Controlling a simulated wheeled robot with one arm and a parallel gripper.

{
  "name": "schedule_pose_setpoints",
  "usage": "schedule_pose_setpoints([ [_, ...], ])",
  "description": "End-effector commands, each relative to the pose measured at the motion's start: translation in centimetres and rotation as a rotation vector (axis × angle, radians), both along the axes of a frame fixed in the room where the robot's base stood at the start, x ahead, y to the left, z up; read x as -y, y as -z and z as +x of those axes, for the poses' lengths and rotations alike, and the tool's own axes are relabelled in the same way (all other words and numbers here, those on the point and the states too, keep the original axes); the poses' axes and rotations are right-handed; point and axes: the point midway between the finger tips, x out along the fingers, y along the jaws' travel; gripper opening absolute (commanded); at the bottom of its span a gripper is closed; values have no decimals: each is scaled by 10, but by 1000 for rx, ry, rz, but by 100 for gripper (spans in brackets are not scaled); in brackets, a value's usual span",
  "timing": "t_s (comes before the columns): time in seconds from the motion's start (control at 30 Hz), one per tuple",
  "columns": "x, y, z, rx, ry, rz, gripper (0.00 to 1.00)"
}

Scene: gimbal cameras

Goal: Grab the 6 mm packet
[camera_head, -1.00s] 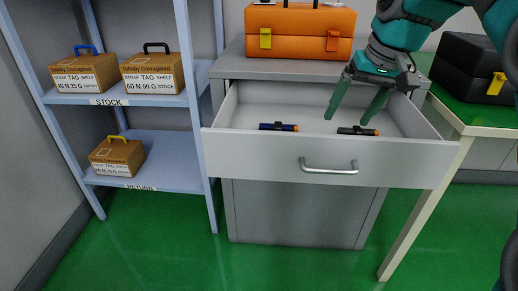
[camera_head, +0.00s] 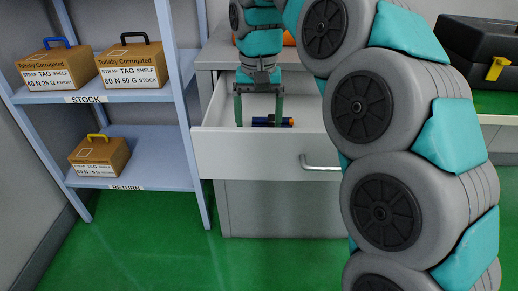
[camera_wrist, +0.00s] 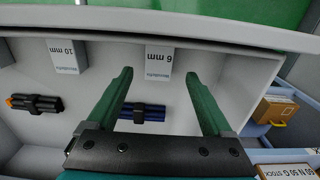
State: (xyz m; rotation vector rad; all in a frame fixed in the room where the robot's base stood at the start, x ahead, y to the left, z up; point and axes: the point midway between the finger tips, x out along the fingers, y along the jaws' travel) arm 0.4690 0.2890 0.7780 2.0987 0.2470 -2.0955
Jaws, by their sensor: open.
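The 6 mm packet is a dark blue bundle with a black band (camera_wrist: 155,113), lying in the open drawer (camera_head: 225,152). In the wrist view it lies across the gap between my fingers, on the side of the "6 mm" label (camera_wrist: 158,61). It also shows in the head view (camera_head: 270,121), between and behind the fingers. My gripper (camera_wrist: 160,76) is open and empty over the drawer, its green fingers apart. In the head view the gripper (camera_head: 258,124) points down at the drawer's left part. I cannot tell how far the fingertips are above the drawer floor.
A black bundle with orange ends (camera_wrist: 36,103) lies farther left in the wrist view, near the "10 mm" label (camera_wrist: 65,56). A shelf rack (camera_head: 185,85) with cardboard boxes stands left of the drawer.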

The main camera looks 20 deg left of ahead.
Motion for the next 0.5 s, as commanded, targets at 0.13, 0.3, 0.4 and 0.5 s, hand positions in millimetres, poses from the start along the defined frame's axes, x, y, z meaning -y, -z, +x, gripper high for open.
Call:
schedule_pose_setpoints([
  [0.13,2,15,-4,-6,-4,-4,85],
  [0.3,3,35,-5,-5,-3,-3,85],
  [0.4,2,41,-4,-1,-3,1,85],
  [0.5,2,43,-3,0,-2,1,85],
])
